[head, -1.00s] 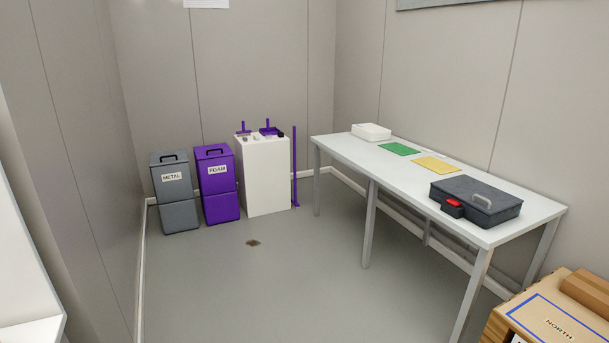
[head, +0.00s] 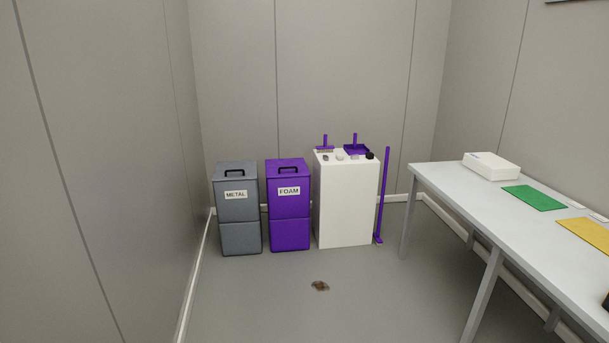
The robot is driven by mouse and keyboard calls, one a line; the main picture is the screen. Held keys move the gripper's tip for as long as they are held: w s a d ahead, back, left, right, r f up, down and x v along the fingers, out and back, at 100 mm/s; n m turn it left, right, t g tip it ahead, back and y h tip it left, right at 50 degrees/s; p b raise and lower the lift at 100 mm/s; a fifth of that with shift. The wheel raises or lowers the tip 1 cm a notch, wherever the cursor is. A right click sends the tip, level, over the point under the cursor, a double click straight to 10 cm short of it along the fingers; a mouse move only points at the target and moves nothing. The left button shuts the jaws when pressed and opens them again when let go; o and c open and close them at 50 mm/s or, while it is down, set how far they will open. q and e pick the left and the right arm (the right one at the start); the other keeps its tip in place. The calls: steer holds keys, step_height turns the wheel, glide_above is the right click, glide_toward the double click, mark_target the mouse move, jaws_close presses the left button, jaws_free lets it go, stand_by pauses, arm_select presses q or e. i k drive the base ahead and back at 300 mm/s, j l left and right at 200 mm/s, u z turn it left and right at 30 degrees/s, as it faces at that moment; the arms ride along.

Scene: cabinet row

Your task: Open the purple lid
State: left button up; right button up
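The bin stands on the floor against the back wall, between a grey bin and a white cabinet. It is some distance ahead of me. Neither of my grippers is in the head view.
A grey METAL bin (head: 240,236) stands left of the purple one. A white cabinet (head: 345,205) holding small items stands right, with a purple pole (head: 384,195) beside it. A long table (head: 470,195) is at right. A brown spot (head: 320,286) marks the otherwise clear floor.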

mark_target(275, 169)
steer(key=i+l+z, duration=0.1)
steer(key=i+z, duration=0.2)
steer(key=i, duration=0.7)
steer(key=i+j+z, duration=0.25)
steer(key=i, duration=0.75)
steer(key=i+l+u, duration=0.15)
steer(key=i, duration=0.3)
steer(key=i+l+u, duration=0.15)
steer(key=i+l, duration=0.15)
steer(key=i, duration=0.15)
